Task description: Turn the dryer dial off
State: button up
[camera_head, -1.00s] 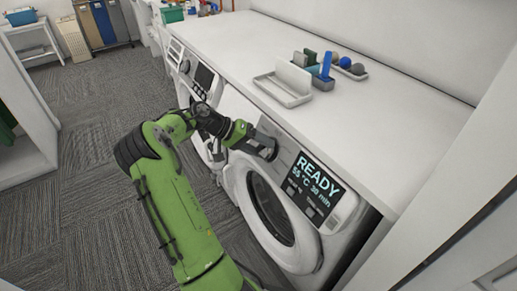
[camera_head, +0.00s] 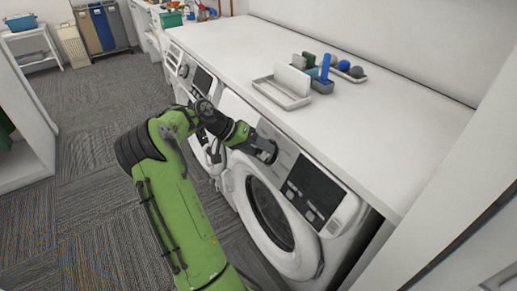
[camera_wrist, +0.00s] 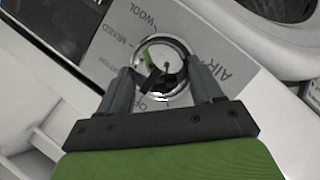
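The dryer (camera_head: 228,182) is the white front-loading machine on the right, with a round door. Its control panel display (camera_head: 318,187) is dark. The dial (camera_wrist: 150,44) is a round chrome knob in the wrist view, with labels WOOL, MIXED, COTTON, OFF and AIR around it. A dark bar across the dial slants down toward the OFF label. My gripper (camera_wrist: 164,72) has one finger on each side of the dial and appears shut on it. In the head view my gripper (camera_head: 266,152) is at the panel's left part and hides most of the dial.
A second white machine (camera_head: 203,78) stands to the left. A white counter (camera_head: 400,140) runs above both, carrying a tray (camera_head: 281,95) and small items. A white wall edge is close at the right. Carpeted floor (camera_head: 95,215) is open at the left.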

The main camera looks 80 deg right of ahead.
jog(key=o, duration=0.4)
jog(key=p+v, duration=0.6)
jog(key=v, duration=0.9)
jog(key=shift+w+a+r+p, duration=0.15)
jog(key=shift+w+r+p, duration=0.05)
jog(key=shift+w+p, duration=0.15)
